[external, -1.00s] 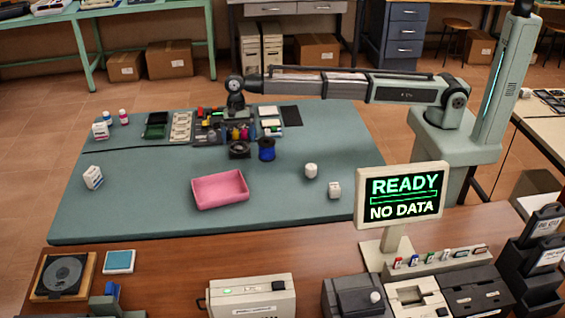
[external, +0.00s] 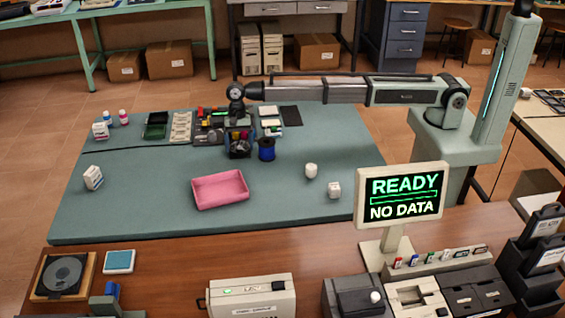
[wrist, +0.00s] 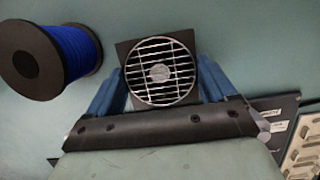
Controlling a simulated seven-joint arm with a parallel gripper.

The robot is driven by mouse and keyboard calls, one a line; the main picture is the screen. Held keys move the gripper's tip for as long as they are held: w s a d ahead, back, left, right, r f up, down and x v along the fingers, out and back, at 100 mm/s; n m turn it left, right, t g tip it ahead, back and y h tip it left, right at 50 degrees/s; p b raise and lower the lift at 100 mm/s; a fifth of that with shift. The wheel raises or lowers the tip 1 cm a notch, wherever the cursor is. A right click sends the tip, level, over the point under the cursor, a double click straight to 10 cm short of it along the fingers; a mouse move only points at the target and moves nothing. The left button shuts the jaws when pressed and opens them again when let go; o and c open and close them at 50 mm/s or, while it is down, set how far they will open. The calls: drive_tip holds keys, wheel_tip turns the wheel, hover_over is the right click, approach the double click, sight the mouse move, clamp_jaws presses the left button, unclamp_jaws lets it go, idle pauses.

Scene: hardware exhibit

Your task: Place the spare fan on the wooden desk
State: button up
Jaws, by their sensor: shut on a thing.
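The spare fan (wrist: 159,71), a black square frame with a round metal grille, sits between the blue fingers of my gripper (wrist: 161,80) in the wrist view. The gripper is shut on it. In the external view the fan (external: 239,150) is a small dark shape low over the green mat, partly hidden by my gripper (external: 239,146). I cannot tell whether it touches the mat. The wooden desk (external: 175,262) is the brown surface along the front, nearer the camera than the mat.
A blue wire spool (wrist: 68,48) stands close beside the fan. A pink tray (external: 220,190) lies on the mat (external: 140,205) toward the desk. The desk holds a sign (external: 402,196), a beige box (external: 252,296) and a framed disc (external: 64,276). Bare wood shows between them.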

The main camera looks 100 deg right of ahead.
sight(239, 146)
drive_tip(key=shift+r, duration=5)
drive_tip(key=shift+c, duration=0.2)
drive_tip(key=s+a, duration=0.5)
drive_tip(key=a, duration=1.4)
drive_tip(key=s+a, duration=0.6)
drive_tip(key=a, duration=1.4)
drive_tip(key=s+a, duration=0.6)
drive_tip(key=a, duration=1.4)
drive_tip(key=shift+f, duration=4.9)
